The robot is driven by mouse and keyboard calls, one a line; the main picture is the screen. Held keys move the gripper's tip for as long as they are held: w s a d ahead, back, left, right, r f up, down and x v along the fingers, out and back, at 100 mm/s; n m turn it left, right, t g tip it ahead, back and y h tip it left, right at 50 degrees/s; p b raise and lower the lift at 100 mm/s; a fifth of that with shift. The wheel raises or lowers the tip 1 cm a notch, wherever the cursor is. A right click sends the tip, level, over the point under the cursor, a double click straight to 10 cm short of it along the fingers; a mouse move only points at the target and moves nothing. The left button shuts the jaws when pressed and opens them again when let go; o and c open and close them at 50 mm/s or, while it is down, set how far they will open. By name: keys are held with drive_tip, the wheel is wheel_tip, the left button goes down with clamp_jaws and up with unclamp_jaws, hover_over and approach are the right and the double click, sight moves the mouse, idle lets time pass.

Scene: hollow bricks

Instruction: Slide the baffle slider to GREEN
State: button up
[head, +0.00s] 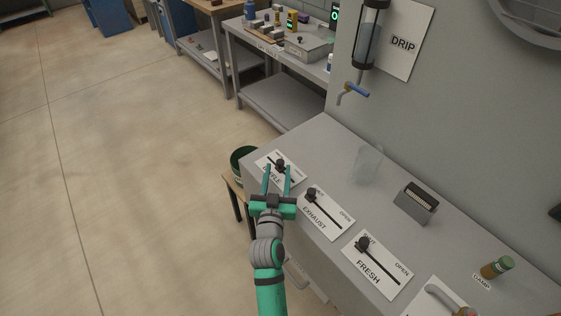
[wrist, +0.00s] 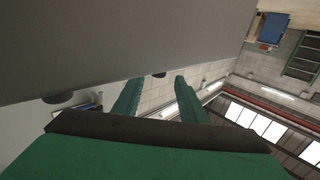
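The baffle slider's white plate (head: 262,161) lies at the near left corner of the grey bench. Its dark knob (head: 280,163) stands on a slot. Part of the plate and its lettering is hidden by my gripper, and I cannot make out a GREEN mark. My gripper (head: 277,169) is open, with its teal fingers pointing toward the plate and the knob appearing between the fingertips. In the wrist view the fingers (wrist: 157,92) are apart, with a small dark shape (wrist: 159,75) beyond them at the grey surface's edge. I cannot tell whether the fingers touch the knob.
The exhaust slider (head: 327,212) and fresh slider (head: 377,265) lie to the right along the bench (head: 325,145). A clear cup (head: 367,163) and a grey box (head: 416,203) stand behind them. A dark green bucket (head: 243,160) is beyond the bench's left end. Open floor lies left.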

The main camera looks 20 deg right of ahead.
sight(280, 164)
drive_tip(key=shift+x, duration=2.4)
drive_tip(key=shift+d, duration=0.15)
clamp_jaws()
